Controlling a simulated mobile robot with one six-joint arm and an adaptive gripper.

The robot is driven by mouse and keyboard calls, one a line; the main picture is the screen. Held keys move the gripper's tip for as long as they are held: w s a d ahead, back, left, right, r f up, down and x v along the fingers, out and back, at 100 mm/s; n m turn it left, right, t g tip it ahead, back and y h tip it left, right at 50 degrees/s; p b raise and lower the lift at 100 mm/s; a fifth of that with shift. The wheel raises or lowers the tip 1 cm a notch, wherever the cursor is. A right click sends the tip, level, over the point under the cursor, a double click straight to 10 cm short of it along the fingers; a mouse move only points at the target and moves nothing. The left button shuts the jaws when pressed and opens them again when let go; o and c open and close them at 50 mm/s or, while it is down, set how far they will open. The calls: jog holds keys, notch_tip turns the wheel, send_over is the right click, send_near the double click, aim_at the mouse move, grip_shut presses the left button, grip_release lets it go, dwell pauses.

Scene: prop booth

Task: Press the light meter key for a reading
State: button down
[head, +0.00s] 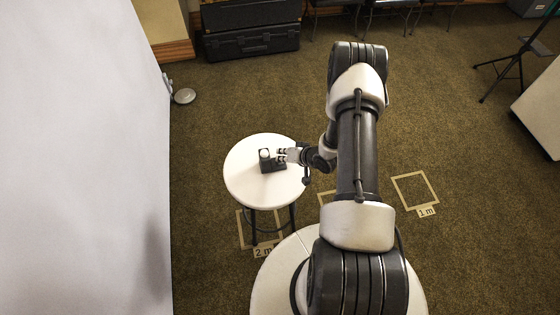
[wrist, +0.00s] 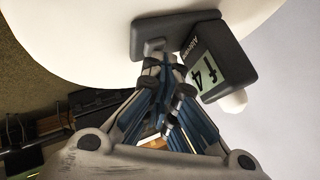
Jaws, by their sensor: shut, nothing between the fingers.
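The light meter (head: 267,167) is a small dark device with a pale dome, standing on a round white stool top (head: 240,185). In the wrist view the light meter (wrist: 222,40) shows a lit display (wrist: 204,72) reading "f 4", a white dome (wrist: 236,103) and a grey key (wrist: 153,47) on its dark base. My gripper (head: 283,155) is at the meter's right side in the head view. In the wrist view my gripper (wrist: 160,62) is shut and empty, its fingertips right at the key. I cannot tell whether they touch it.
A large white backdrop (head: 85,150) rises left of the stool. Black cases (head: 250,42) stand at the back. Taped floor squares, one marked "2 m" (head: 263,252) and one "1 m" (head: 426,211), lie on the carpet. A tripod (head: 520,65) stands at the far right.

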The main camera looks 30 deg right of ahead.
jog(key=shift+r+p, duration=0.65)
jog(key=shift+r, duration=0.15)
jog(key=shift+r+p, duration=1.95)
jog(key=shift+r, duration=0.6)
